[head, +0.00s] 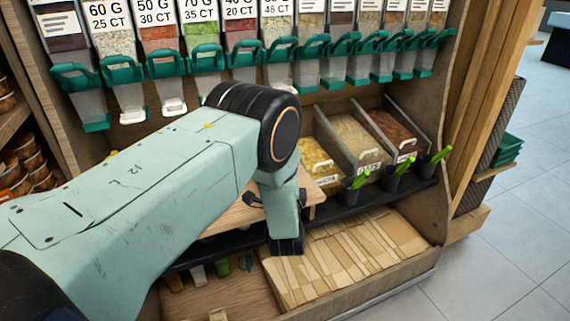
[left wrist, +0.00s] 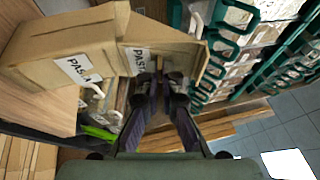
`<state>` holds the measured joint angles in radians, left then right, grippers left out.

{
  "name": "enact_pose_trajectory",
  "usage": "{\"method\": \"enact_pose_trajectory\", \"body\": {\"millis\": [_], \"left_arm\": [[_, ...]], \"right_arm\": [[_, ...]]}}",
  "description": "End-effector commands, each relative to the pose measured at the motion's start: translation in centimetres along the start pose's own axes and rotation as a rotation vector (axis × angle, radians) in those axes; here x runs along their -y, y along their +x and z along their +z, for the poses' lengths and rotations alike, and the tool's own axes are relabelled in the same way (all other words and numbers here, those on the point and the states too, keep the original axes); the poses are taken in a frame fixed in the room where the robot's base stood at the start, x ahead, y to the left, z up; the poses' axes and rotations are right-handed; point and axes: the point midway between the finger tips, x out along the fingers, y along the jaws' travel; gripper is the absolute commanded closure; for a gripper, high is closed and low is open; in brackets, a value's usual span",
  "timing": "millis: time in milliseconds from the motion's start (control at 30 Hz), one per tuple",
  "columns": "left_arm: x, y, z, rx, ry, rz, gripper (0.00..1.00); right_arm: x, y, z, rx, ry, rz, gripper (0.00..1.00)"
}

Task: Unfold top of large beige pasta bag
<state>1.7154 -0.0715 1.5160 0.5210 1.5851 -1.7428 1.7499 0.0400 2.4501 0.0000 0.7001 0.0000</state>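The large beige pasta bag (left wrist: 50,48) fills the upper left of the left wrist view. It has a white "PAS..." label on its side, and a second, partly hidden label is on the beige panel (left wrist: 185,58) at its right. My left gripper (left wrist: 160,80) has its dark fingertips at the lower edge of that panel, close together. Whether they pinch the panel is unclear. In the head view my left arm covers the bag and the fingertips. My right gripper is in neither view.
Open bins (head: 358,138) with green-handled scoops (head: 437,157) stand right of my arm. Teal-handled dispensers (head: 166,66) line the shelf above. Flat beige packages (head: 345,250) lie on the lower shelf. Open grey floor (head: 500,240) is at right.

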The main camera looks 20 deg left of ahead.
Motion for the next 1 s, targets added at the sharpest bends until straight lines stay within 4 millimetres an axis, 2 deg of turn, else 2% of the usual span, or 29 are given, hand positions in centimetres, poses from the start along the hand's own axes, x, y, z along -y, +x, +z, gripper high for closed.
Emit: {"method": "enact_pose_trajectory", "body": {"millis": [133, 433, 767, 867, 1000], "left_arm": [[0.0, 0.0, 0.0, 0.000, 0.000, 0.001, 1.00], [0.0, 0.0, 0.0, 0.000, 0.000, 0.001, 0.73], [0.0, -0.2, 0.0, -0.001, 0.000, 0.002, 0.73], [-0.1, -1.2, -0.1, -0.003, 0.001, 0.004, 0.73], [-0.1, -3.8, -0.1, -0.005, 0.002, 0.005, 0.73]], "right_arm": [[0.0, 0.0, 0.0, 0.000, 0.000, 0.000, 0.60], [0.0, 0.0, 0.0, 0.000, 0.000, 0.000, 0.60], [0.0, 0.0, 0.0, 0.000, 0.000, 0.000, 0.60], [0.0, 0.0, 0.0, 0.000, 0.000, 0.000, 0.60], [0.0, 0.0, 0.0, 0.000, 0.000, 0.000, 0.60]]}}
